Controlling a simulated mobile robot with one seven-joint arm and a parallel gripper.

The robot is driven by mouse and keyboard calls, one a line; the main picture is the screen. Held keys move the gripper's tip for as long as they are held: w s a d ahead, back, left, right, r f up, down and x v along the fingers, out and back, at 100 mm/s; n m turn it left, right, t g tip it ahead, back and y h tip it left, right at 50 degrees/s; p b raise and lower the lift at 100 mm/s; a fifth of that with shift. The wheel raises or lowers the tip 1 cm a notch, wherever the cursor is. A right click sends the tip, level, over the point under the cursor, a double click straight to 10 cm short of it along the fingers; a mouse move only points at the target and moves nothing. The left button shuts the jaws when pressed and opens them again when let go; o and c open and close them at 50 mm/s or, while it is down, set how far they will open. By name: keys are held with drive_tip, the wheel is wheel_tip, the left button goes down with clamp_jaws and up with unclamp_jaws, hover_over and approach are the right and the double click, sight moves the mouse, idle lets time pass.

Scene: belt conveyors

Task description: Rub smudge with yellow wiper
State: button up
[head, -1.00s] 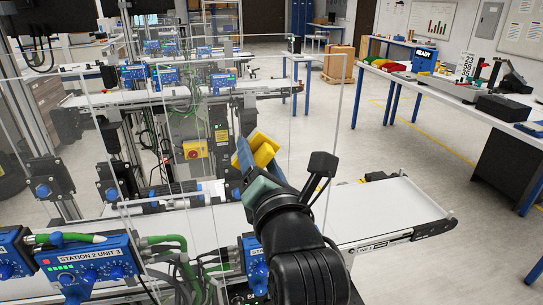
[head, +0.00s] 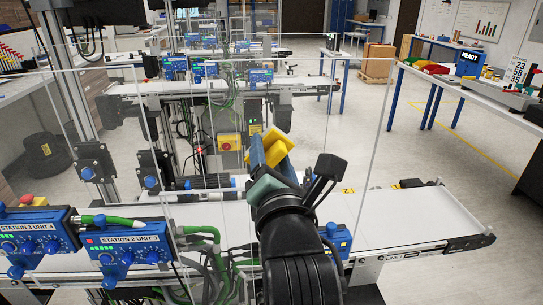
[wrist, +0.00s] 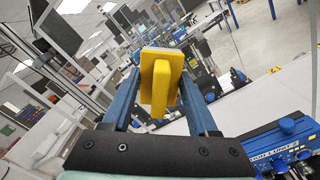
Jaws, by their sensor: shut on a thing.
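The yellow wiper (head: 280,146) is a block with a handle, held between the blue fingers of my gripper (head: 268,152). The wrist view shows the wiper (wrist: 161,82) upright between the two fingers of my gripper (wrist: 160,90), which is shut on it. The wiper is in the air above the near conveyor (head: 400,208), by the clear panels (head: 335,120) around it. I cannot tell whether it touches a panel. No smudge can be made out in either view.
Blue control boxes (head: 130,246) with green cables stand at the near left. Clear panel edges and posts rise around the conveyor. Another conveyor (head: 165,88) lies behind. A white table (head: 470,92) with bins stands at the right, and the floor between is open.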

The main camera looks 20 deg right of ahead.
sight(334, 143)
drive_tip(key=shift+s+d+f, duration=0.1)
drive_tip(key=shift+s+d, duration=0.2)
drive_tip(key=shift+d, duration=0.6)
drive_tip(key=shift+s+d, duration=0.25)
drive_tip(key=shift+d, duration=0.6)
drive_tip(key=shift+s+d+b, duration=0.35)
drive_tip(key=shift+d+b, duration=0.25)
drive_tip(key=shift+d, duration=0.65)
drive_tip(key=shift+s+d+b, duration=0.3)
drive_tip(key=shift+d+b, duration=0.3)
drive_tip(key=shift+d, duration=0.6)
drive_tip(key=shift+s+d+b, duration=0.35)
drive_tip(key=shift+d+b, duration=0.25)
drive_tip(key=shift+d, duration=0.65)
drive_tip(key=shift+b, duration=0.35)
drive_tip(key=shift+w+a, duration=0.55)
drive_tip(key=shift+a, duration=1.3)
drive_tip(key=shift+w+a, duration=0.55)
drive_tip(key=shift+a, duration=1.3)
drive_tip(key=shift+w+a, duration=0.55)
drive_tip(key=shift+a, duration=1.3)
drive_tip(key=shift+v, duration=3)
drive_tip(key=shift+d, duration=0.1)
